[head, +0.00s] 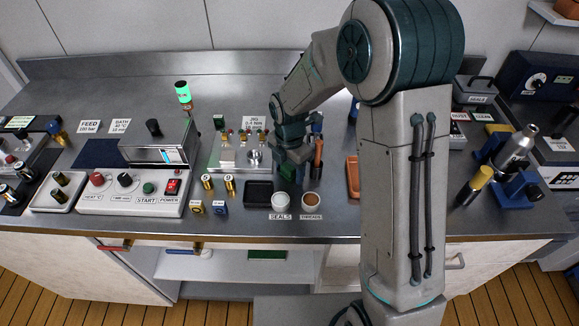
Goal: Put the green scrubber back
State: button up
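My gripper (291,168) points down over the bench, just right of the metal fixture with small valves (238,152). A dark green piece (287,173) shows at its fingertips, close above the bench behind the white seals cup. It may be the green scrubber, but the fingers and wrist hide much of it. I cannot tell whether the fingers are closed on it or whether it touches the bench. A small green block (219,122) stands at the fixture's back left.
The seals cup (280,201), a brown-filled cup (311,202) and a black tray (258,193) stand in front of my gripper. An orange-handled tool (318,155) is close on its right. A green-lit cylinder (183,92) stands at the back left. My arm hides part of the right bench.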

aim_at(289, 166)
notch_tip(289, 166, up, 11)
jog(key=s+d+r+m+t, duration=0.1)
jog(key=s+d+m, duration=0.3)
jog(key=m, duration=0.5)
jog(key=s+d+r+m+t, duration=0.1)
jog(key=s+d+r+m, duration=0.2)
jog(key=s+d+m, duration=0.2)
jog(key=s+d+r+m+t, duration=0.1)
jog(key=s+d+m, duration=0.3)
jog(key=s+m, duration=0.6)
jog(key=r+m, duration=0.1)
jog(key=m, duration=0.1)
jog(key=shift+s+d+r+m, duration=0.2)
jog(key=shift+d+m, duration=0.1)
jog(key=shift+d, duration=0.1)
